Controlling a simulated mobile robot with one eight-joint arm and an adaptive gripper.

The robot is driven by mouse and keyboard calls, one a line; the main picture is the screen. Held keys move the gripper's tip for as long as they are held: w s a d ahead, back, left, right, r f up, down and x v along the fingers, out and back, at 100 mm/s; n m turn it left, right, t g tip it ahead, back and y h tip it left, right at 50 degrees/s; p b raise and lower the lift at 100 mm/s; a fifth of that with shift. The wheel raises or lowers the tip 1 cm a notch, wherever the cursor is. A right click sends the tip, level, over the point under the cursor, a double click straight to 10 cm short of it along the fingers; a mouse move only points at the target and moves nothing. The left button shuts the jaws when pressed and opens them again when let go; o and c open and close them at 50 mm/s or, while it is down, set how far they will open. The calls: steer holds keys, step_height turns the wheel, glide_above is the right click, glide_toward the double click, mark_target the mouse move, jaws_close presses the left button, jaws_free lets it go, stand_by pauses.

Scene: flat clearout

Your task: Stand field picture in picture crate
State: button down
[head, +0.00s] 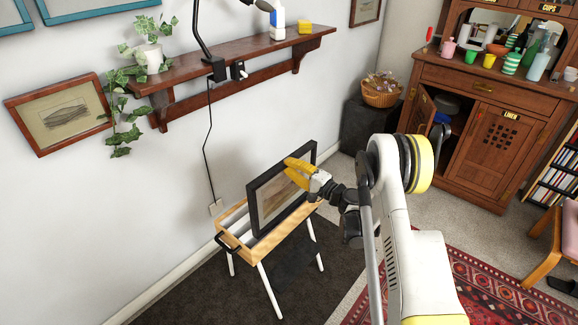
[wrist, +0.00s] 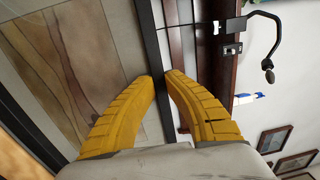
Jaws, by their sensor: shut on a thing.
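The field picture (head: 272,200) has a black frame, a pale mount and a brown field image. In the head view it is upright, slightly tilted, over and partly inside the picture crate (head: 263,254), a light wooden box on white legs. Its lower edge is behind the crate's near wall, so I cannot tell if it rests on the floor of the crate. My gripper (head: 292,165) is shut on the upper edge of the frame. The wrist view shows my yellow fingertips (wrist: 160,80) either side of the dark frame bar, with the field picture's image (wrist: 85,65) at left.
The crate stands on a dark rug (head: 195,290) near the white wall. A wooden shelf (head: 190,75) with a potted plant (head: 150,58) and a black lamp (head: 203,35) is above. A framed sketch (head: 62,112) hangs left. A dresser (head: 490,125) with an open door stands right.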

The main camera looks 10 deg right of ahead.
mark_target(285, 180)
steer(key=shift+f, duration=3.8)
stand_by(1.2)
steer(key=c, duration=1.4)
jaws_free()
steer(key=shift+c, duration=0.2)
steer(key=shift+s+d, duration=0.1)
